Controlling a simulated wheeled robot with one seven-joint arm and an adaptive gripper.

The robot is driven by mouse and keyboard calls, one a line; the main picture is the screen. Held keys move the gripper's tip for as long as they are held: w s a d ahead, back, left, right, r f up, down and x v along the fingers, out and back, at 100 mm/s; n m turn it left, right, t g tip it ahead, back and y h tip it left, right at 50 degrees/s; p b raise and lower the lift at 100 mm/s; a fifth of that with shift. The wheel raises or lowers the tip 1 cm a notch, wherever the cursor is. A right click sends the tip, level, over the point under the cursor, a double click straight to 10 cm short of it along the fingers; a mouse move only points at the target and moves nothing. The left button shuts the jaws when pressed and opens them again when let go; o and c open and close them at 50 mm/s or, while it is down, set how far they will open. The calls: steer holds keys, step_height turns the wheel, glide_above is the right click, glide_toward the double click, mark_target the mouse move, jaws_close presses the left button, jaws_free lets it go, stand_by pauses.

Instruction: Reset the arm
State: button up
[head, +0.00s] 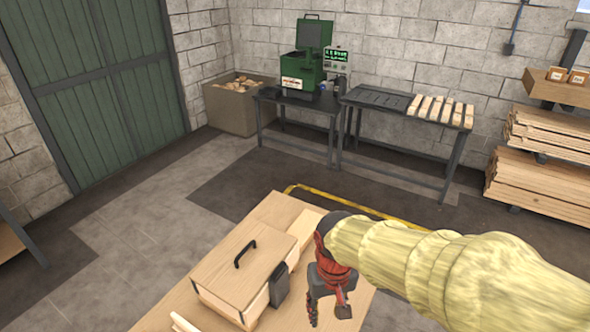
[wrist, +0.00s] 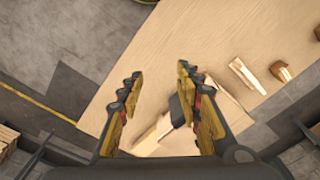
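My arm, in a yellow sleeve, reaches in from the right in the head view. My gripper (head: 328,308) points down above the right side of a wooden table (head: 180,305). In the wrist view my gripper (wrist: 157,90) has its two fingers spread apart, with only bare table top between them. It holds nothing. A wooden box (head: 240,272) with a black handle on its lid stands on the table, left of my gripper. A dark part is on the box's right side, close to the gripper; I cannot tell the exact gap.
A green machine (head: 304,68) stands on a dark bench at the back wall. Beside it, a rack table (head: 375,100) bears several wood blocks. A bin (head: 240,105) of wood scraps stands left. Stacked boards (head: 540,185) are at right. The floor (head: 130,225) left of the table is clear.

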steer(key=s+d+r+m+t+b, duration=0.2)
steer(key=s+d+r+t, duration=0.3)
steer(key=s+d+r, duration=0.4)
steer(key=shift+d+r+b, duration=0.15)
steer(key=shift+d+b, duration=0.55)
steer(key=shift+d, duration=0.75)
